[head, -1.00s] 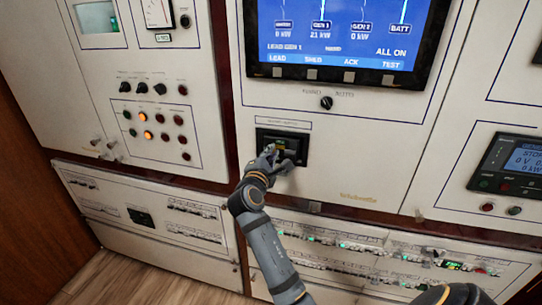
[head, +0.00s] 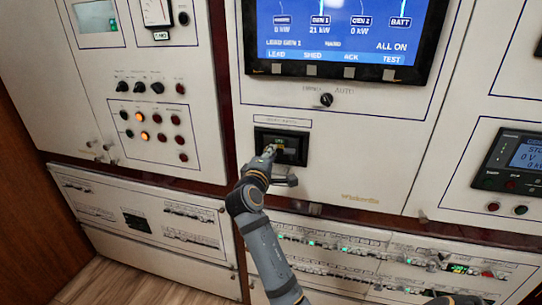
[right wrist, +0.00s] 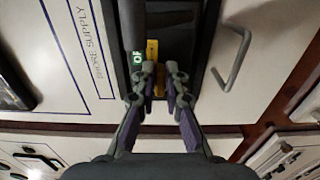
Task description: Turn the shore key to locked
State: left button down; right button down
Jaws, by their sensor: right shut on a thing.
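A dark rectangular unit (head: 294,142) is set in the white panel below the big screen; the right wrist view shows the words SHORE SUPPLY beside it. On it are a green label (right wrist: 137,57), its letters partly covered, and a yellow strip (right wrist: 152,48), which I take for the shore key. My right gripper (head: 268,156) is at the unit's left part. In the right wrist view its fingertips (right wrist: 160,72) are close together over the yellow strip, shut on it. They hide part of it, so I cannot read its position.
A grey bent handle (head: 285,180) sticks out just below the unit, close beside my right gripper. A small black selector (head: 326,100) and the screen (head: 345,30) are above. Breaker rows (head: 330,253) run along the lower panel. The panel right of the unit is clear.

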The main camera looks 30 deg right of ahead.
dwell(0.3)
jog(key=c, duration=1.4)
grip_release()
